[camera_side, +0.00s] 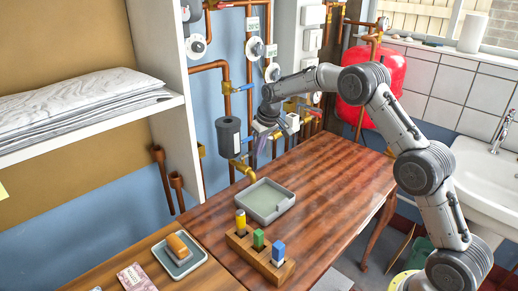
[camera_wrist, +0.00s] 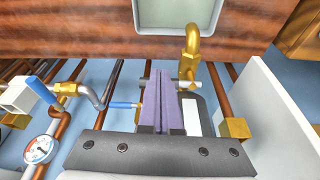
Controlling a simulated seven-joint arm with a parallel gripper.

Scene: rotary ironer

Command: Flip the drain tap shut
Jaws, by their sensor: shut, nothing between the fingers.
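The drain tap's blue lever (camera_side: 247,139) shows beside the dark cylinder in the side view, above a brass spout (camera_side: 243,170). In the wrist view a blue lever (camera_wrist: 123,105) lies level just left of my fingers, and the curved brass spout (camera_wrist: 190,50) is to their upper right. My gripper (camera_side: 256,157) points down beside the pipework, close to the tap. Its purple fingers (camera_wrist: 153,74) are together and empty. They hide part of the tap, so I cannot tell whether they touch the lever.
A dark cylinder (camera_side: 228,138) hangs on the blue wall left of my gripper. Another blue lever (camera_wrist: 42,90) and a gauge (camera_wrist: 39,149) are at the wrist view's left. A wooden block (camera_side: 240,246) holds coloured pieces.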

